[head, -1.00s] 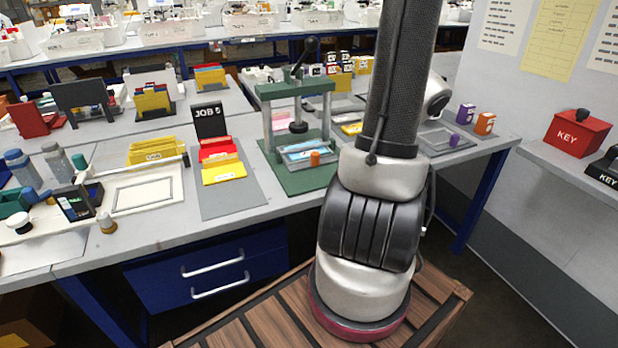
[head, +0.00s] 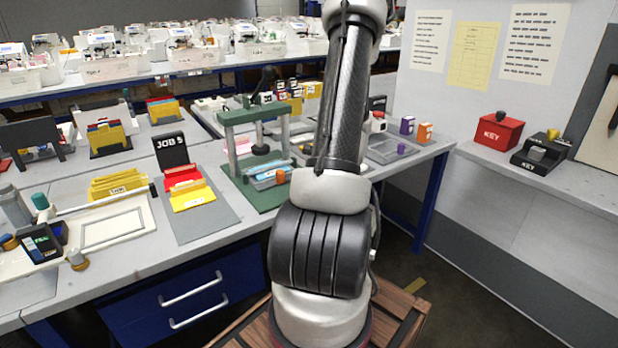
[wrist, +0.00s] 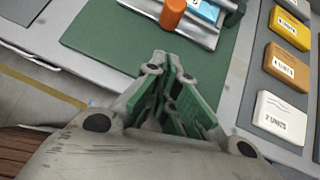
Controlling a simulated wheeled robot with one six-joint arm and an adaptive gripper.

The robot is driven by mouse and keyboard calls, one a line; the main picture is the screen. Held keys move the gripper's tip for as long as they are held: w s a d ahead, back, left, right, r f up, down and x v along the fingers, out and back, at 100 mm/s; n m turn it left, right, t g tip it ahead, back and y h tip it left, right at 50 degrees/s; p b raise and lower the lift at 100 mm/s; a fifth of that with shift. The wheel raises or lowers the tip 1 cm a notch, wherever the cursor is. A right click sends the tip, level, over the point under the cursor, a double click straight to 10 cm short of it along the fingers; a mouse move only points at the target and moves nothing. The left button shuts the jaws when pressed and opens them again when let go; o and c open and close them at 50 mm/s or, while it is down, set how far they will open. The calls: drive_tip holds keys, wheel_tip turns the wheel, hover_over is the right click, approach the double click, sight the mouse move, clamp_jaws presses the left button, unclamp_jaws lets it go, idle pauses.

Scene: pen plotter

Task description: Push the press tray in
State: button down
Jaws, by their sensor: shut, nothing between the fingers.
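The press (head: 224,122) has a green frame with grey posts and stands on a green base on the bench. Its grey press tray (head: 262,182), with an orange knob (head: 281,177) at its front and a blue piece in it, sits low between the posts and sticks out toward the front. In the wrist view the orange knob (wrist: 172,12) and part of the tray (wrist: 200,33) show at the top. My gripper (wrist: 165,62) is shut and empty, over the green base mat (wrist: 110,35), apart from the knob. In the head view my arm hides the gripper.
Yellow, orange and white labelled blocks (wrist: 286,66) lie right of the mat in the wrist view. A JOB 5 stand (head: 172,150) with red and yellow folders is left of the press. Purple (head: 407,126) and orange boxes stand to the right. The bench's front edge is near.

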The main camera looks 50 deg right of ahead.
sight(284, 181)
drive_tip(key=x, duration=0.3)
drive_tip(key=shift+w+f, duration=0.25)
drive_tip(key=shift+f, duration=0.1)
drive_tip(key=w, duration=0.2)
drive_tip(key=shift+w, duration=0.35)
drive_tip(key=shift+w+d, duration=0.1)
drive_tip(key=shift+w, duration=0.6)
drive_tip(key=shift+w, duration=0.1)
drive_tip(key=w, duration=0.2)
drive_tip(key=w+d, duration=0.1)
drive_tip(key=shift+w, duration=0.4)
drive_tip(key=shift+w+r, duration=0.15)
drive_tip(key=shift+w, duration=0.15)
drive_tip(key=shift+d, duration=0.1)
